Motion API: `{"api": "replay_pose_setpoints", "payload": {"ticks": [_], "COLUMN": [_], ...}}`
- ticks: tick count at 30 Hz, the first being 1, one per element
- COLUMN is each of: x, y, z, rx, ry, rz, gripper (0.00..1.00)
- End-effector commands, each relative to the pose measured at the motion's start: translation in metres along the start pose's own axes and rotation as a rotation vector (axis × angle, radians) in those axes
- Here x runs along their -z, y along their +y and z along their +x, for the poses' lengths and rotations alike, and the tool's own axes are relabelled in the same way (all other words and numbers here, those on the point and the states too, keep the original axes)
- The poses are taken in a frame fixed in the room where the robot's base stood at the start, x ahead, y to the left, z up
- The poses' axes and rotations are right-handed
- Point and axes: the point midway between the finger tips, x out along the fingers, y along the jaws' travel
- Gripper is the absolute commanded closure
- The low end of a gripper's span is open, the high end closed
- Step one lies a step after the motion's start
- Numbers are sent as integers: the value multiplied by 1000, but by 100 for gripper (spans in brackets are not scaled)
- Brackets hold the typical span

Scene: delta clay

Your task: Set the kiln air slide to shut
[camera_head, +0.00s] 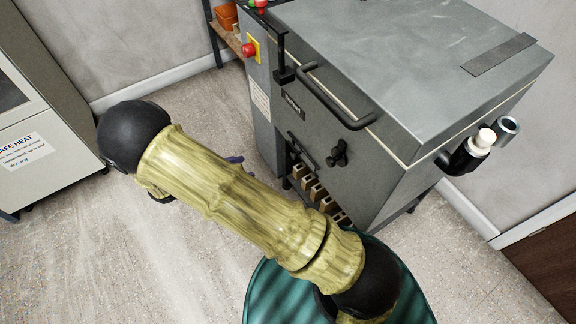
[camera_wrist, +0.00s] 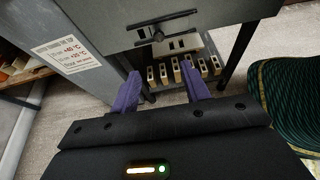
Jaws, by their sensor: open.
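The grey kiln (camera_head: 400,60) stands at upper right in the head view. The fingers are short of the kiln front and below the knob in the picture. In the head view my arm hides most of the gripper.
Several pale bricks (camera_wrist: 182,72) sit under the kiln between its legs. A black bar handle (camera_head: 335,100) juts from the kiln front. A red stop button (camera_head: 250,49) is at its left corner. A grey cabinet (camera_head: 45,100) stands left; floor (camera_head: 90,260) is clear between.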

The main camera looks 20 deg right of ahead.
Motion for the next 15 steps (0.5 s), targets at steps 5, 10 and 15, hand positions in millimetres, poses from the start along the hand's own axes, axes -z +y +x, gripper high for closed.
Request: {"api": "replay_pose_setpoints", "payload": {"ticks": [5,10,15], "x": [3,3,3], "y": [1,1,1], "z": [-2,-1,7], "rx": [-13,-12,-9], "ry": [-14,-12,-12], "rz": [-10,-9,-8], "gripper": [54,54,54]}}
